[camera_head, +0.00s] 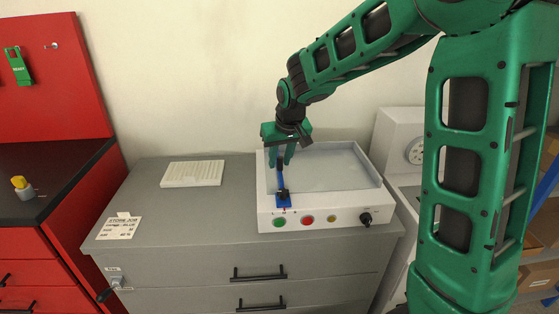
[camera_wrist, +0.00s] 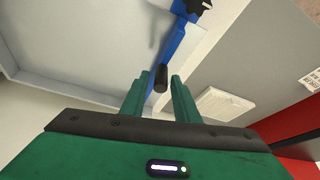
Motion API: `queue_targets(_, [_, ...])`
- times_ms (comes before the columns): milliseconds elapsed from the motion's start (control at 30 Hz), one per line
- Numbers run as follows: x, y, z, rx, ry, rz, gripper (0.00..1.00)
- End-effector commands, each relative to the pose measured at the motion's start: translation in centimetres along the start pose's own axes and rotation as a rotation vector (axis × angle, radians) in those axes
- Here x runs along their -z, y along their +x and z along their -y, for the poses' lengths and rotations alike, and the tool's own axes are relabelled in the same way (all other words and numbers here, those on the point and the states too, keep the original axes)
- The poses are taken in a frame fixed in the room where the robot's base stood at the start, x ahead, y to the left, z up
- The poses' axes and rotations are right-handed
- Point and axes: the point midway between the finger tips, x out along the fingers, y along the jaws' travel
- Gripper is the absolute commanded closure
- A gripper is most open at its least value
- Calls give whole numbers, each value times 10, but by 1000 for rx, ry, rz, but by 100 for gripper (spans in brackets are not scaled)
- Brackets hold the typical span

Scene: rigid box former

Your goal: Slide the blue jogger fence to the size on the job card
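The blue jogger fence (camera_head: 283,199) stands at the left side of the white jogger tray (camera_head: 375,193), its front end with a black knob at the tray's front rim. The fence also shows in the wrist view (camera_wrist: 183,42), with a black post (camera_wrist: 161,78) at its near end. My green gripper (camera_head: 283,156) is over the tray's back left; in the wrist view its fingers (camera_wrist: 161,95) are apart, one each side of the post. I cannot tell whether they touch it. The job card (camera_head: 120,228) lies on the grey cabinet's front left; its print is too small to read.
A white pad or stack (camera_head: 192,174) lies left of the tray on the grey cabinet top (camera_head: 160,215). Green, red and yellow buttons and a black knob (camera_head: 365,218) are on the tray's front. A white machine with a dial (camera_head: 415,150) stands at right.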

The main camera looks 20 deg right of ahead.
Motion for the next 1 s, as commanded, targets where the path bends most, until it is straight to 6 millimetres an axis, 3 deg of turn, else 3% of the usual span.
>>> queue_targets(433, [0,-9,1,1,-1,-1,66])
queue_targets(800, [1,-74,1,1,-1,-2,66])
queue_targets(1000, [1,-99,1,1,-1,-1,66])
